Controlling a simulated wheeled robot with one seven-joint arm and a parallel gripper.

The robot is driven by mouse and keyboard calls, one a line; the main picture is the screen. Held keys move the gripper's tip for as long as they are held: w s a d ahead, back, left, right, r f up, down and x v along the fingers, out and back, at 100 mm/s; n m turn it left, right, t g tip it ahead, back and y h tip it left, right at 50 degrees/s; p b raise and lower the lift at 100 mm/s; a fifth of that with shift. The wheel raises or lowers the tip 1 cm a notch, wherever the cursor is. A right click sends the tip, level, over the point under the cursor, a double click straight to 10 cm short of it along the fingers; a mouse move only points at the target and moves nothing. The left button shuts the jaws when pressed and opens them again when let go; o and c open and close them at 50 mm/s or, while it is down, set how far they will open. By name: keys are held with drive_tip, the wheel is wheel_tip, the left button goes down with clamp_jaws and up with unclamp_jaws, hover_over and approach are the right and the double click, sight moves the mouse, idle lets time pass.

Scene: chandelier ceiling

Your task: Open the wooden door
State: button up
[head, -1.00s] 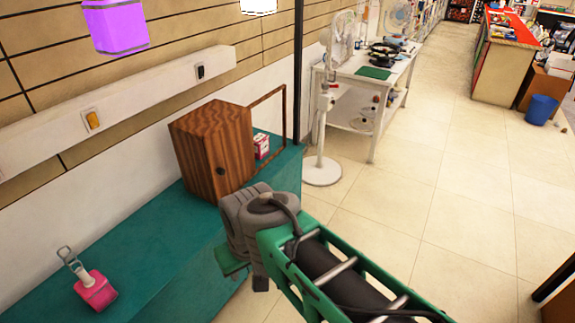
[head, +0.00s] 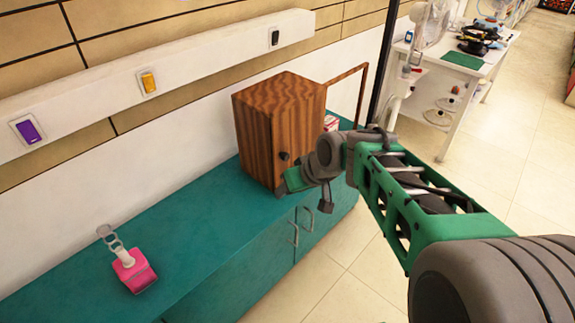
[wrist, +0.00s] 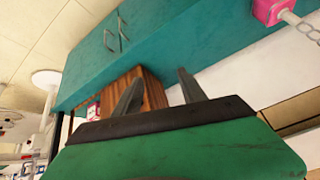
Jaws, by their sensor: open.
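A brown wood-grained box (head: 253,128) stands on the teal cabinet top (head: 195,225). Its wooden door (head: 300,120) is the right-hand face in the head view, with a small dark knob (head: 284,156) low near its left edge. The door looks shut. My gripper (wrist: 160,76) is open and empty, its two dark fingers spread apart in the wrist view. Part of the box (wrist: 152,90) shows beyond and between the fingers. In the head view my gripper is just in front of the door's lower part, near the knob. The fingertips are hard to make out there.
A thin brown frame (head: 362,92) and a small pink-white box (head: 331,123) are behind the wooden box. A white table (head: 470,75) stands beyond. Tiled floor is clear at right.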

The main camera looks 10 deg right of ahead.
drive_tip(key=w+d+f+n+t+y+b, duration=0.1)
drive_tip(key=w+f+t+y+b, duration=0.25)
drive_tip(key=w+f+b, duration=0.65)
drive_tip(key=m+t+y+b, duration=0.1)
drive_tip(key=t+y, duration=0.3)
drive_tip(key=t, duration=0.2)
approach(287, 159)
drive_tip(key=w, duration=0.2)
drive_tip(key=shift+g, duration=0.25)
drive_tip(key=x, duration=0.7)
drive_tip(key=shift+a+r, duration=0.25)
drive_tip(key=shift+a, duration=0.35)
clamp_jaws()
drive_tip(key=shift+b, duration=0.3)
